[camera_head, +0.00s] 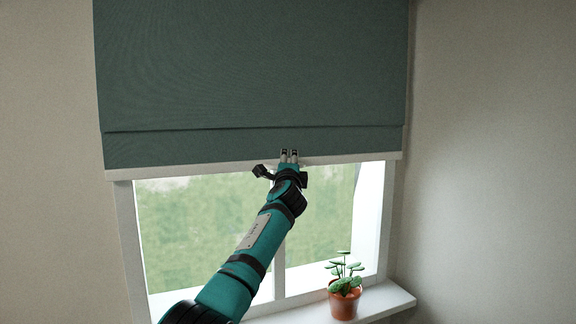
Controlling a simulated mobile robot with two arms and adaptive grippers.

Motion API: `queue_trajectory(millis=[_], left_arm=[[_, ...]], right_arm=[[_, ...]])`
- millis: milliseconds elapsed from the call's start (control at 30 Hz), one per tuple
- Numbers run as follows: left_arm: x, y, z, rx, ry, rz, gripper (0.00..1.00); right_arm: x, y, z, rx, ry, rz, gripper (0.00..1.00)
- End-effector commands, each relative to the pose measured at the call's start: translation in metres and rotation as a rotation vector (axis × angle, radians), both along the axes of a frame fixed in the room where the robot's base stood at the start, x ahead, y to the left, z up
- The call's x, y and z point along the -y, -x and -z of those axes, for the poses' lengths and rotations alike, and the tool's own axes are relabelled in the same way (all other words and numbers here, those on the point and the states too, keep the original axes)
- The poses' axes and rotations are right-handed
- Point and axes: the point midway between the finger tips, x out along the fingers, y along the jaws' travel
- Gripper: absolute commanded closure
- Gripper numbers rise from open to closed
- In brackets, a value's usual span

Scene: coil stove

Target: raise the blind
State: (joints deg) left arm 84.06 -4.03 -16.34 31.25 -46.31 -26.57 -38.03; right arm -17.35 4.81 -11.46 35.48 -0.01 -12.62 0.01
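The blind (250,75) is dark grey-green fabric with a fold near its lower end and a pale bottom rail (215,167). It covers the upper part of the window, and the lower part is uncovered. My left gripper (289,154) is raised to the lower edge of the blind, a little right of its middle. Its fingertips point up and overlap the rail and the fabric just above it. The two fingers are close together with a narrow gap. I cannot tell whether they touch or grip the rail. My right gripper is not in view.
The window (205,225) with a white frame lies behind my arm. A potted green plant (344,299) in a terracotta pot stands on the white sill (392,299) at the lower right. Plain walls (490,170) flank the window, with free room in front of them.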

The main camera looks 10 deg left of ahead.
Motion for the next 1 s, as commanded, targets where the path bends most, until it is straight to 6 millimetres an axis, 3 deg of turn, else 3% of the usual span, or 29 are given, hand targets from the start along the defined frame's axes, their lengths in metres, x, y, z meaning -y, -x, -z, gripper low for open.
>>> queue_trajectory(millis=[267, 467, 1000], left_arm=[[0.000, 0.004, 0.003, 0.000, 0.002, -0.002, 0.64], [0.003, 0.019, 0.006, 0.001, 0.004, -0.001, 0.64], [0.018, 0.093, 0.019, 0.000, 0.000, 0.000, 0.64]], right_arm=[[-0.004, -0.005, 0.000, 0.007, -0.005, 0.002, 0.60], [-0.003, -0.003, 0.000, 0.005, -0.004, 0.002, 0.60], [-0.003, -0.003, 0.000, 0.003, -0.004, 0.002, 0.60]])
